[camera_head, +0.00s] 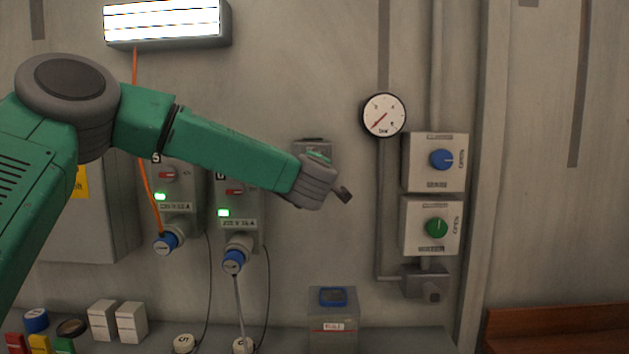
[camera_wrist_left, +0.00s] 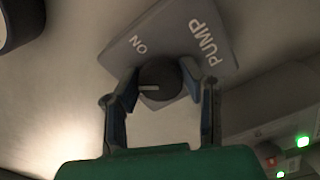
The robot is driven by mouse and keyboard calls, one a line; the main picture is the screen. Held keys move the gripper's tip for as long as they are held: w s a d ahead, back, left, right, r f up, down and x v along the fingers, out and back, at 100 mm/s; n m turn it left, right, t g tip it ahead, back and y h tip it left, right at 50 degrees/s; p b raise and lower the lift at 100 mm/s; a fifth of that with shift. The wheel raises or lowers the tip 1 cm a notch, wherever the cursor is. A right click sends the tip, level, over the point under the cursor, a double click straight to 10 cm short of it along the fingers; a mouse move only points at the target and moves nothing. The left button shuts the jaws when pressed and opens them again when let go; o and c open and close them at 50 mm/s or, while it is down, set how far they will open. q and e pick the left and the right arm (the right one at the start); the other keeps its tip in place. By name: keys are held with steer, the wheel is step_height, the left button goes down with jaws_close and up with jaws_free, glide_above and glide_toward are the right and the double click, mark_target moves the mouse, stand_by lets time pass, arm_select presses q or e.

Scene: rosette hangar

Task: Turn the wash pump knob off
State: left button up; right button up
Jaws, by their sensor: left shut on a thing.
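The pump knob (camera_wrist_left: 161,80) is round and dark with a white pointer line. It sits on a grey plate (camera_wrist_left: 185,35) lettered PUMP and ON, which looks tilted in the left wrist view. The pointer line points left in that view, and ON is above it. An OFF mark is not visible. My left gripper (camera_wrist_left: 160,85) is shut on the knob, one finger on each side. In the head view my left wrist and gripper (camera_head: 343,194) cover the knob; only the top of a grey box (camera_head: 313,146) shows behind. My right gripper is not in view.
A pressure gauge (camera_head: 384,115) and two valve boxes with a blue knob (camera_head: 441,159) and a green knob (camera_head: 436,228) are to the right. Socket boxes with green lights (camera_head: 223,213) and cables are on the left. A grey box (camera_head: 333,308) stands on the ledge below.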

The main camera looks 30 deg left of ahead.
arm_select(q)
steer(key=n+b, duration=0.2)
steer(key=f+n+b, duration=0.1)
steer(key=n+b, duration=0.1)
steer(key=shift+n+b, duration=1.25)
steer(key=shift+n, duration=0.25)
steer(key=o, duration=1.2)
steer(key=shift+c, duration=0.2)
steer(key=shift+a+r, duration=0.1)
steer(key=shift+r, duration=0.1)
steer(key=shift+r, duration=0.1)
steer(key=shift+s, duration=0.15)
